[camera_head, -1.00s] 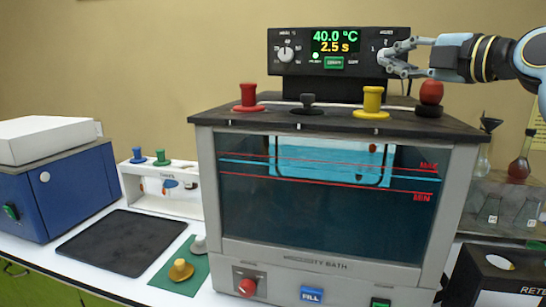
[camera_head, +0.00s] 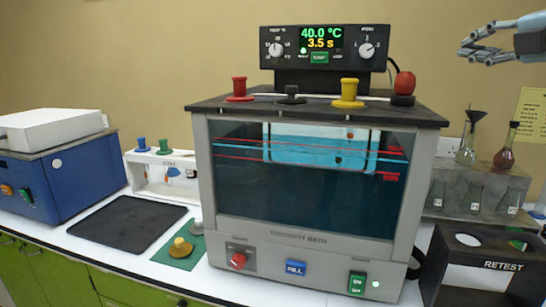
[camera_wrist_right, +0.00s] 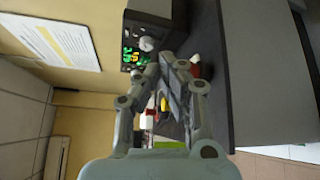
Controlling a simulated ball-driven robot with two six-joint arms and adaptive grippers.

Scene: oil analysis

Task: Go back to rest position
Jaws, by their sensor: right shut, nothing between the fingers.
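My right gripper (camera_head: 472,52) is at the upper right of the head view, in the air in front of the wall, to the right of the control unit. Its fingers are together and hold nothing. It also fills the middle of the right wrist view (camera_wrist_right: 165,75). The viscosity bath (camera_head: 300,232) stands in the middle of the head view. Its control unit (camera_head: 290,48) shows 40.0 °C and 3.5 s, and a green light is lit at the bath's front. My left gripper is not in the head view.
Red, black and yellow stoppers (camera_head: 349,92) and a red bulb (camera_head: 404,84) stand on the bath's lid. Glass flasks (camera_head: 504,152) are on a rack at right, above a black RETEST box (camera_head: 470,282). A blue device (camera_head: 60,185) and an empty black tray (camera_head: 128,222) are at left.

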